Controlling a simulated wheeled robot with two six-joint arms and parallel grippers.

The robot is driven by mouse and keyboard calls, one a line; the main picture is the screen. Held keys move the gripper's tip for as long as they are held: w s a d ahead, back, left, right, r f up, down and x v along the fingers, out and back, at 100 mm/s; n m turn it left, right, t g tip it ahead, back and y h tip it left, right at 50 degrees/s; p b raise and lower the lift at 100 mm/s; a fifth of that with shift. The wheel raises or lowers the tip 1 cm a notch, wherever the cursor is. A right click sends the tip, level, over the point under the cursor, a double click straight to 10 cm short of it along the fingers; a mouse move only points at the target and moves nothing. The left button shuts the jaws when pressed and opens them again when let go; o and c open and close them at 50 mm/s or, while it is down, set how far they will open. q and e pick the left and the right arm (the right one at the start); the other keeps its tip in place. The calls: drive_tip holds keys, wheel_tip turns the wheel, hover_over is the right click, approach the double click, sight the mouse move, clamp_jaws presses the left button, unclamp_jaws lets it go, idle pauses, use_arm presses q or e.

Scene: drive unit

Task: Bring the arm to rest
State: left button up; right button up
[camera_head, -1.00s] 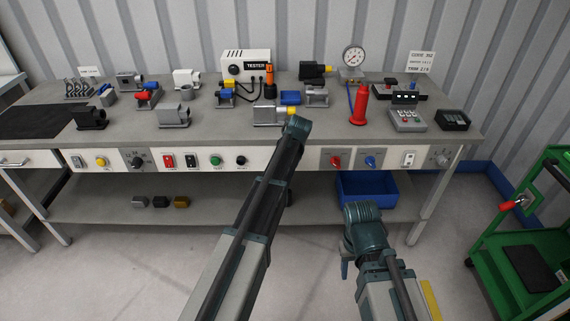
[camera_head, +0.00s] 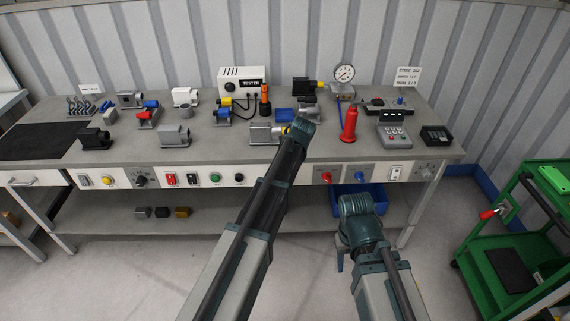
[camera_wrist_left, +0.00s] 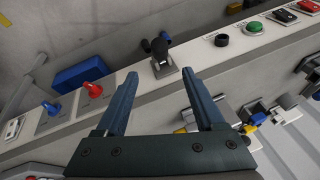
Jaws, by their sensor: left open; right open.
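My left arm (camera_head: 262,205) reaches forward to the middle front of the workbench. In the head view its gripper is hidden behind the arm. In the left wrist view my left gripper (camera_wrist_left: 163,92) is open, with nothing between its fingers. A dark lever-like control (camera_wrist_left: 162,60) on a grey plate on the bench's front panel lies just beyond the fingertips, apart from them. My right arm is low in front of the bench. Its gripper (camera_head: 342,258) points down, mostly hidden by the wrist; a finger shows and no held thing is visible.
The workbench (camera_head: 60,157) carries several grey housings, a tester box (camera_head: 241,82), a red bottle-like object (camera_head: 349,124) and a gauge (camera_head: 344,73). A blue bin (camera_head: 374,194) sits under it, near my right wrist. A green cart (camera_head: 520,230) stands at the right. Floor between is clear.

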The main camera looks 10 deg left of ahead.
use_arm(q)
drive_tip(key=shift+r, duration=0.1)
drive_tip(key=s+d+m+g, duration=0.1)
drive_tip(key=s+d, duration=0.3)
drive_tip(key=s, duration=0.6)
drive_tip(key=s+d+m+g+h, duration=0.1)
drive_tip(key=s+d, duration=0.3)
drive_tip(key=s, duration=0.7)
drive_tip(key=s+d+f+m+g+h, duration=0.1)
drive_tip(key=s+d, duration=0.3)
drive_tip(key=s, duration=0.6)
drive_tip(key=shift+s+d+m, duration=0.15)
drive_tip(key=shift+d+m, duration=0.2)
drive_tip(key=shift+m, duration=0.35)
